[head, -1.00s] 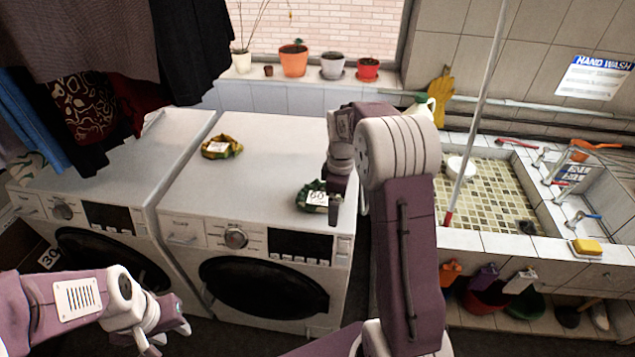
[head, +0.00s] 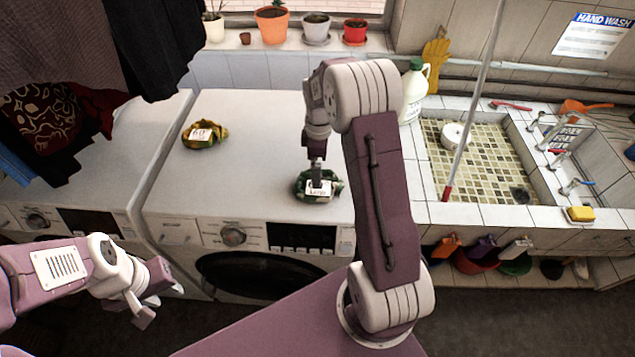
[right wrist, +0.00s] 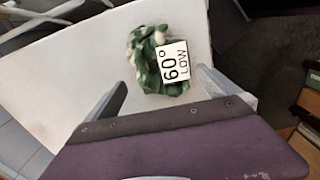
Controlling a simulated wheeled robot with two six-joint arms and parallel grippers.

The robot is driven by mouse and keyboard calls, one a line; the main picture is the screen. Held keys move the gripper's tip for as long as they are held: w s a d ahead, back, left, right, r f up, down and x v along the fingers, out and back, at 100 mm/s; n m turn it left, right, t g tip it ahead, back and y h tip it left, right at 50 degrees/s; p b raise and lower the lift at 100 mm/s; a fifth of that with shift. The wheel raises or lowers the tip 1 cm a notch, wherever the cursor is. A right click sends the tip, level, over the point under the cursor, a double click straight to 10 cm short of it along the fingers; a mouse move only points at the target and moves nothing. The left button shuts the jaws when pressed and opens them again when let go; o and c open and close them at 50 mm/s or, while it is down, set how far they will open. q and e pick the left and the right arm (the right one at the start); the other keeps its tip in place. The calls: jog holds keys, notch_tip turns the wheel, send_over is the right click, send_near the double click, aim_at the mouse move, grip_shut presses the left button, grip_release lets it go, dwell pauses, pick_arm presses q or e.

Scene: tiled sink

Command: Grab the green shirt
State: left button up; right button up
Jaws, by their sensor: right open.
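The green shirt (head: 304,186) is a small crumpled bundle with a white label, near the front right corner of the right-hand washing machine's top (head: 240,150). My right gripper (head: 316,182) points down over it in the head view and hides part of it. In the right wrist view the green shirt (right wrist: 144,62) shows its "60° LOW" label and lies ahead of the spread, empty fingers (right wrist: 168,97); I cannot tell if they touch it. My left gripper (head: 148,293) is open and empty, low in front of the machines.
A yellow bundle (head: 206,136) with a label lies farther left on the same machine. Dark clothes (head: 70,45) hang at the upper left. A white bottle (head: 414,95) and a tiled sink (head: 480,160) are to the right. The machine top between the bundles is clear.

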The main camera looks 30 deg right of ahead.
notch_tip(320, 180, down, 4)
jog(key=shift+s+a+f+p, duration=0.1)
jog(key=shift+a+f+p, duration=0.05)
jog(key=shift+p, duration=0.75)
jog(key=shift+s+f, duration=0.3)
jog(key=shift+w+f, duration=0.1)
jog(key=shift+w, duration=0.15)
jog(key=c, duration=1.5)
jog(key=shift+s, duration=0.1)
jog(key=shift+c, duration=0.2)
jog(key=shift+r, duration=0.4)
jog(key=r+b, duration=0.1)
jog(key=r, duration=0.1)
jog(key=s+r+b, duration=0.1)
jog(key=r, duration=0.1)
jog(key=shift+a, duration=0.15)
jog(key=s+a+r+b, duration=0.3)
jog(key=s+r, duration=0.3)
jog(key=s, duration=0.4)
jog(key=shift+a+r, duration=0.15)
jog(key=shift+r, duration=0.05)
